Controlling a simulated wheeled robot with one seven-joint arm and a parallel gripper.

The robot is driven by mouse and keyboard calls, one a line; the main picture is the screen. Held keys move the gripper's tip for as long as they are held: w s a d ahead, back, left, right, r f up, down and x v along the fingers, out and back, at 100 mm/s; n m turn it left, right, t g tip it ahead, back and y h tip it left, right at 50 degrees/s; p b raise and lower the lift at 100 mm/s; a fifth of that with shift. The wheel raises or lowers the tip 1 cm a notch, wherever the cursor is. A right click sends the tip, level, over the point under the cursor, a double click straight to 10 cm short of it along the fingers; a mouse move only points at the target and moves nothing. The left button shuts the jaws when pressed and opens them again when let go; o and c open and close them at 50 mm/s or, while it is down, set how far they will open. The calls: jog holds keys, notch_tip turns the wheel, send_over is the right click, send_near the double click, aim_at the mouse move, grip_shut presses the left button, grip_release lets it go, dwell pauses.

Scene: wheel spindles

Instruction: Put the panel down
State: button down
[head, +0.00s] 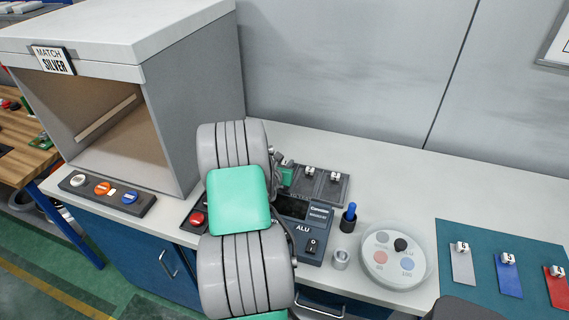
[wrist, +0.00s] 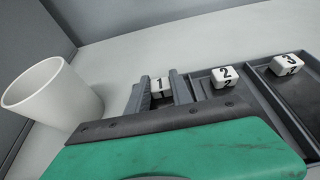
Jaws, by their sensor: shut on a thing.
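In the wrist view, my gripper (wrist: 160,88) is shut on a white block marked 1 (wrist: 161,84), which looks like the grip of the panel. The panel's plate is hidden by my gripper, so I cannot tell whether it touches the surface under it. The held block is at the left end of a dark tray (wrist: 253,78). Blocks marked 2 (wrist: 225,76) and 3 (wrist: 288,65) stand in the tray to the right. In the head view, my arm covers the tray's left part, and my gripper (head: 286,172) shows only partly there.
A white cup (wrist: 52,92) stands left of my gripper in the wrist view. The grey booth (head: 190,90) is left of my arm. The ALU meter (head: 310,235), round dish (head: 397,256) and teal mat (head: 485,290) with several panels lie right. The counter behind is clear.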

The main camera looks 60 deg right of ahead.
jog(key=c, duration=1.1)
grip_release()
